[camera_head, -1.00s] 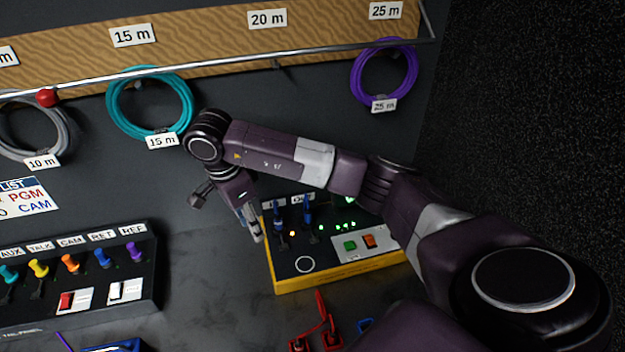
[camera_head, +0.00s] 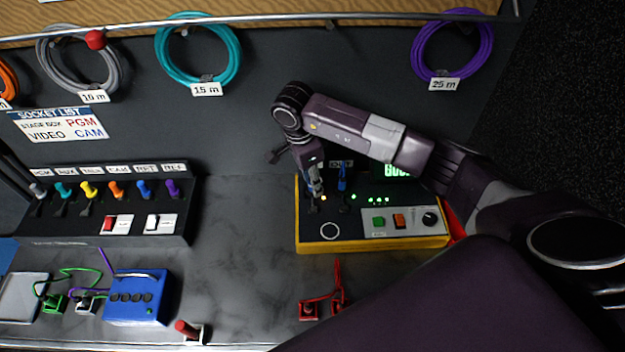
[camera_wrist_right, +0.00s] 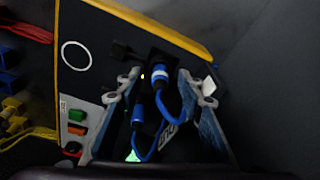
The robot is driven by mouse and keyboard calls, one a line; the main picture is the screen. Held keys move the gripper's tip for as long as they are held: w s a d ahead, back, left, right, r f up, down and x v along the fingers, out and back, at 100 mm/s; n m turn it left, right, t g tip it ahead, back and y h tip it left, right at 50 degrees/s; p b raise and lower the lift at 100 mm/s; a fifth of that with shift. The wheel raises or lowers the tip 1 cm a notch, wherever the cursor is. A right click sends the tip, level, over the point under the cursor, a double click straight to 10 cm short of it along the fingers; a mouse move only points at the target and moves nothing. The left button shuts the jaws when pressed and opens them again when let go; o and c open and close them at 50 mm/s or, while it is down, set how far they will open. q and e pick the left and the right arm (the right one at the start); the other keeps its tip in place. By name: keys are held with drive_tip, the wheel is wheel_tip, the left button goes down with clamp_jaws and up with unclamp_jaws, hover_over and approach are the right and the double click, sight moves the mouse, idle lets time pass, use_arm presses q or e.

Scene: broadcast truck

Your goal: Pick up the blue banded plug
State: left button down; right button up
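Two blue plugs stand in the yellow-edged tester box (camera_head: 330,244). In the wrist view one plug (camera_wrist_right: 158,72) shows a pale band and a blue cable; the other (camera_wrist_right: 138,108) stands beside it, nearer the left finger. In the head view the right-hand plug (camera_head: 342,178) shows clear, while the left-hand one is mostly hidden by my gripper. My right gripper (camera_head: 316,188) is over the left part of the box. In the wrist view its fingers (camera_wrist_right: 165,92) are spread, with both plugs between them; I see no grip on either. My left gripper is not in view.
A panel with several coloured plugs (camera_head: 110,225) stands left of the box. A blue box (camera_head: 140,312), a red-topped plug (camera_head: 188,330) and red connectors (camera_head: 310,310) lie in front. Coiled cables hang behind. The grey bench between panel and tester is clear.

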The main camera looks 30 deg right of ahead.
drive_tip(key=shift+f, duration=0.2)
clamp_jaws()
wheel_tip(320, 180, up, 9)
drive_tip(key=b, duration=0.3)
drive_tip(key=shift+w+f, duration=0.1)
drive_tip(key=shift+a+r, duration=0.1)
drive_tip(key=shift+r, duration=0.7)
drive_tip(key=s+a+r+n+t+y, duration=0.1)
drive_tip(key=s+a+r+n, duration=0.2)
drive_tip(key=s+n, duration=0.3)
drive_tip(key=s+a+r+n+t, duration=0.1)
drive_tip(key=s+a+r+n, duration=0.3)
drive_tip(key=n, duration=0.8)
wheel_tip(320, 180, up, 2)
drive_tip(key=shift+s+n+y+b, duration=0.3)
drive_tip(key=shift+s+y, duration=0.1)
drive_tip(key=shift+s, duration=0.7)
